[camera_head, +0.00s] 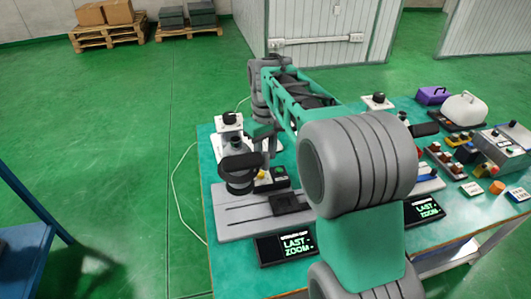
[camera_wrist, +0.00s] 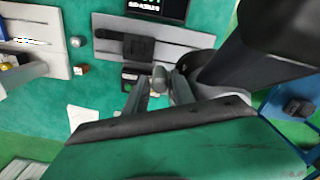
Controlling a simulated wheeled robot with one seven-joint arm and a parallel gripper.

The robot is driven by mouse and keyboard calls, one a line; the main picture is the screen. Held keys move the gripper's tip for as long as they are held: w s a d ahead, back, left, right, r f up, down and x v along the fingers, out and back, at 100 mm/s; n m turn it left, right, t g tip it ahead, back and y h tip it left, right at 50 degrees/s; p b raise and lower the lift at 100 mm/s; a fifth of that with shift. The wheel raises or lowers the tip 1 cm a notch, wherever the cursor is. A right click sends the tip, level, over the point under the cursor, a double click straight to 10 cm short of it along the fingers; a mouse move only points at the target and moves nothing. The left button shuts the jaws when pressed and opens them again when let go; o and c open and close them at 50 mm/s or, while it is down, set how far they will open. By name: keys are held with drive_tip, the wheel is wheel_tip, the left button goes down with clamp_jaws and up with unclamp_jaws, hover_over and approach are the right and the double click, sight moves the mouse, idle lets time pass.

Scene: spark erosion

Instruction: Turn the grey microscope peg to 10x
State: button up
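The microscope (camera_head: 237,165) stands at the left of the green table, with a dark round lower part over its grey base (camera_head: 237,222). In the wrist view its large dark body (camera_wrist: 245,65) fills the upper right. A small light grey peg (camera_wrist: 159,77) shows beside it. My gripper (camera_wrist: 159,92) is open, with one finger on each side of the peg. I cannot tell whether either finger touches it. In the head view my arm hides the fingertips and the peg. The peg's setting is not readable.
A display (camera_head: 285,247) reading "LAST ZOOM" lies in front of the base. A similar display (camera_head: 425,210) lies farther right. A control box (camera_head: 500,146), a white case (camera_head: 465,108) and a purple box (camera_head: 433,95) crowd the table's right side. A blue stand (camera_head: 22,245) is at left.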

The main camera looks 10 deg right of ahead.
drive_tip(key=shift+f, duration=0.15)
clamp_jaws()
idle(1.4)
